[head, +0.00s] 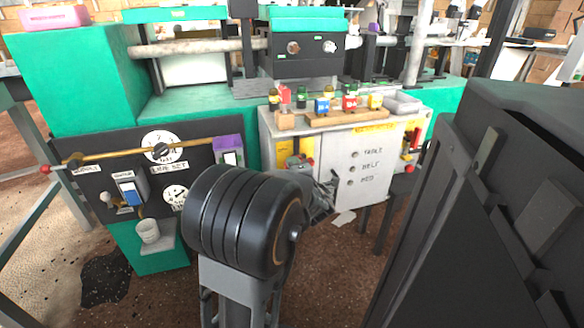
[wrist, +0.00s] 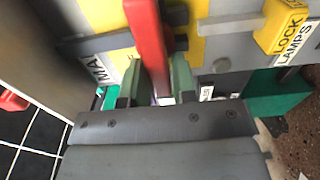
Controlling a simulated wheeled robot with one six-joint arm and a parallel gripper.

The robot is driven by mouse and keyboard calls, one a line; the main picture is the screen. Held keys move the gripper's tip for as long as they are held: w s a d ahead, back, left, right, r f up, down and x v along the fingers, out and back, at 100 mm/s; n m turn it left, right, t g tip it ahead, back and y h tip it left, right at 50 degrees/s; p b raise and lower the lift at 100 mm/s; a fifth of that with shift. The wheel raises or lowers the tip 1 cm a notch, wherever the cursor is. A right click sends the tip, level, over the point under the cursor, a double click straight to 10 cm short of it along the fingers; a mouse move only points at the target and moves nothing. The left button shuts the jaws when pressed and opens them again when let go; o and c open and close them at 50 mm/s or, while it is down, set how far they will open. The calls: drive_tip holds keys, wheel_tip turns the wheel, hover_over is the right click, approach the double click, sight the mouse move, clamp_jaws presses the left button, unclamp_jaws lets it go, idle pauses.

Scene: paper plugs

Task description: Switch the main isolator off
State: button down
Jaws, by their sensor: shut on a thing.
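The isolator's red handle (wrist: 147,35) rises between the two fingers of my gripper (wrist: 157,80) in the wrist view, and the fingers are shut on it. A yellow plate (wrist: 103,14) lies behind the handle, with a partly hidden label starting "MA" beside it. In the head view, my gripper (head: 319,196) is at the left front of the grey cabinet (head: 335,190), partly hidden by my arm. A yellow plate (head: 307,147) with a little red below it shows there. The handle's exact angle is hard to tell.
Coloured blocks on a wooden strip (head: 345,117) stand on the cabinet top. A dark dial panel (head: 110,150) with a brass rod is at left. Brown floor shows in front.

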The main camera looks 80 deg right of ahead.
drive_tip(key=c, duration=1)
unclamp_jaws()
drive_tip(key=shift+c, duration=0.2)
drive_tip(key=shift+a, duration=0.1)
drive_tip(key=p+v, duration=0.3)
drive_tip(key=v, duration=1)
drive_tip(key=shift+s+a, duration=0.2)
drive_tip(key=shift+a, duration=0.15)
